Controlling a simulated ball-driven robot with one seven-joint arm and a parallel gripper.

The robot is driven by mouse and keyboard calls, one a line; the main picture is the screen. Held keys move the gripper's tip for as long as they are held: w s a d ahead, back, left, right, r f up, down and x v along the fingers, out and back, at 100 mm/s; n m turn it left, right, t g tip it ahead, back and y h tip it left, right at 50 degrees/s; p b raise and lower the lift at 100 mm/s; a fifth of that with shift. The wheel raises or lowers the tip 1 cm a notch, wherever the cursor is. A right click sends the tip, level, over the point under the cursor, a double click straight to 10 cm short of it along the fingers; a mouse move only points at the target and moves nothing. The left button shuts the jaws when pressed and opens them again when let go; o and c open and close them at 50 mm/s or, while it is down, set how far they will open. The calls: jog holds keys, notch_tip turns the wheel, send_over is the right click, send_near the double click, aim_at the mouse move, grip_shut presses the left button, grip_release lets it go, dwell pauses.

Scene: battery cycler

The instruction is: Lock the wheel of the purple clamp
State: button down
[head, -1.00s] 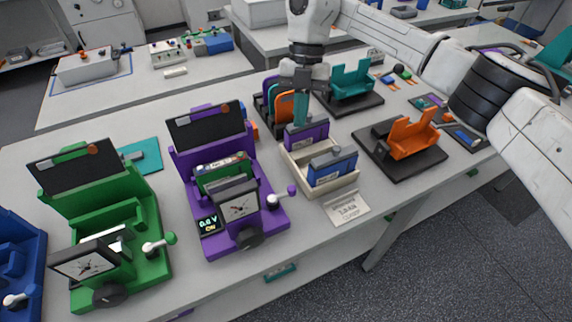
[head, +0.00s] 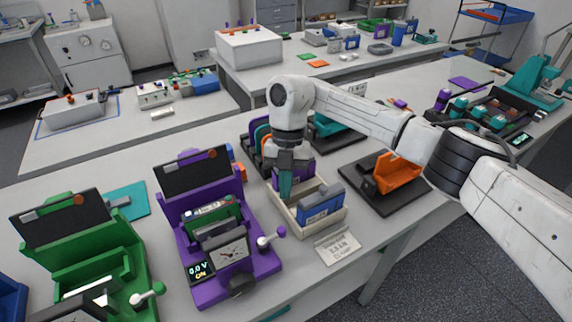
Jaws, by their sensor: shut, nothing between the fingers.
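The purple clamp (head: 262,262) stands on the bench left of centre in the head view. It holds a green-edged cell (head: 212,215) in its slot. A dial (head: 230,254) faces forward with a dark wheel (head: 242,285) below it. My gripper (head: 286,197) points down right of the clamp, over the cream tray, apart from the clamp. Its teal fingers are shut and empty.
The cream tray (head: 301,232) holds purple and blue packs (head: 320,209). A green clamp (head: 75,265) stands at the left. An orange holder (head: 397,173) on a black base is at the right.

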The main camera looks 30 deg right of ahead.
aim_at(272, 236)
jog(key=shift+x, duration=1)
jog(key=shift+s+a+f+p, duration=0.1)
jog(key=shift+s+a+p, duration=0.45)
jog(key=shift+s, duration=0.3)
jog(key=shift+s+a+f+p, duration=0.1)
jog(key=shift+s+a+p, duration=0.3)
jog(key=shift+s+a, duration=0.4)
jog(key=shift+d+m, duration=0.1)
jog(key=shift+m, duration=0.2)
